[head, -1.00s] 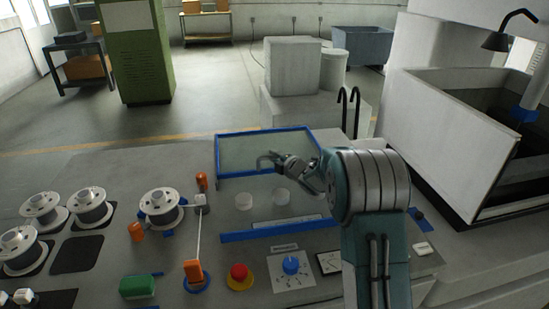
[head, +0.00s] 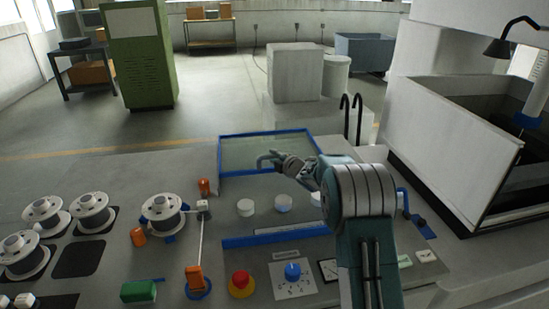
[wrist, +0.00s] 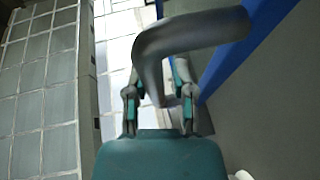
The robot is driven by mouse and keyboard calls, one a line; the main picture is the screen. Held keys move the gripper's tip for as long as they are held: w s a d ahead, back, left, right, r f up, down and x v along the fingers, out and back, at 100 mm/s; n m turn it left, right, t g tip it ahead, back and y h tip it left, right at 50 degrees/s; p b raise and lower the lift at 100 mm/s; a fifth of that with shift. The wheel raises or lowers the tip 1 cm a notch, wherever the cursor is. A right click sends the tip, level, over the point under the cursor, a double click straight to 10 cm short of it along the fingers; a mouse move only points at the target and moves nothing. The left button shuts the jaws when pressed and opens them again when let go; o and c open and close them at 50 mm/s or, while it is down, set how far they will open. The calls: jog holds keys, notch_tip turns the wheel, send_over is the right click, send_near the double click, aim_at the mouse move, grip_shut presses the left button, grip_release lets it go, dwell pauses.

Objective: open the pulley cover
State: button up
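The pulley cover (head: 262,153) is a clear panel in a blue frame at the back of the bench in the head view. It is partly raised, and its near bar stands behind two pale pulleys (head: 245,208) (head: 283,203), which show uncovered. A grey bent handle (head: 268,158) projects at the cover. My gripper (head: 292,166) is at this handle, from the right. In the wrist view the handle (wrist: 190,35) curves in front of and between my gripper's fingers (wrist: 158,95). The fingers stand apart, with a gap beside the handle; contact is unclear. The blue frame (wrist: 230,55) runs along the right.
Wire spools (head: 162,208) stand left of the pulleys. An orange clip (head: 194,278), a red button (head: 240,281) and a blue knob (head: 292,270) are along the front. A white-walled tank (head: 455,150) stands to the right.

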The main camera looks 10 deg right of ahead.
dwell(0.3)
jog(key=shift+r, duration=0.1)
jog(key=shift+s+d+r, duration=0.1)
jog(key=shift+s+d, duration=0.05)
jog(key=shift+s, duration=0.15)
jog(key=v, duration=1.1)
